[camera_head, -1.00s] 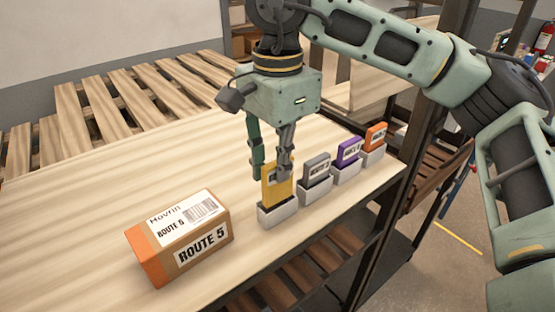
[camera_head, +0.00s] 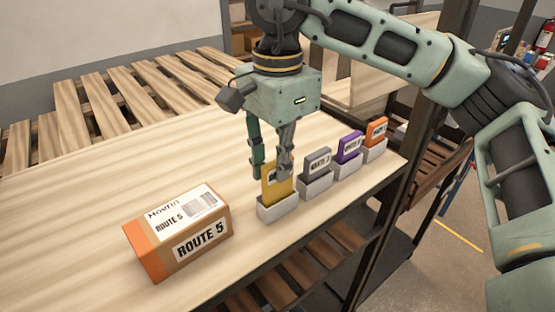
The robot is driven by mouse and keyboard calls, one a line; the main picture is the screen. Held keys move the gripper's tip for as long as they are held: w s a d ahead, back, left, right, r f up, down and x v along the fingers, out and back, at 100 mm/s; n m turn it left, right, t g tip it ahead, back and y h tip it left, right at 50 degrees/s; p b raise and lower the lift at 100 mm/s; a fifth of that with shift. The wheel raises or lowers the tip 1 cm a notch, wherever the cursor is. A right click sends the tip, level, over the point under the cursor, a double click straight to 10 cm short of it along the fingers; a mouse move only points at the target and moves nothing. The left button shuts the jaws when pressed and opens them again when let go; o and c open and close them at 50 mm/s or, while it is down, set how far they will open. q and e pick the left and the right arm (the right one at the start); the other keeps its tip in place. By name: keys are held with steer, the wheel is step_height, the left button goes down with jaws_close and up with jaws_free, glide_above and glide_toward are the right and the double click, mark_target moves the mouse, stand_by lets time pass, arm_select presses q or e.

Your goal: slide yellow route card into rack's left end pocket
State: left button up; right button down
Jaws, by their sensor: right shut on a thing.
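The yellow route card (camera_head: 276,187) stands upright with its lower part inside the left end pocket (camera_head: 279,209) of the rack, a pale grey holder. My right gripper (camera_head: 270,174) is shut on the card's upper part from above, and its fingers cover some of the card's face. How deep the card sits is hidden by the pocket's front wall. My left gripper is not in view.
The other pockets hold a grey card (camera_head: 318,163), a purple card (camera_head: 350,147) and an orange card (camera_head: 376,131), in a line toward the back right. A Route 5 box (camera_head: 180,235) lies left of the rack. The wooden tabletop (camera_head: 90,200) is clear further left.

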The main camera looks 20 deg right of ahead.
steer(key=shift+f+b, duration=0.6)
steer(key=shift+f, duration=0.25)
steer(key=c, duration=1.7)
jaws_free()
step_height(320, 180, up, 12)
steer(key=shift+f, duration=0.1)
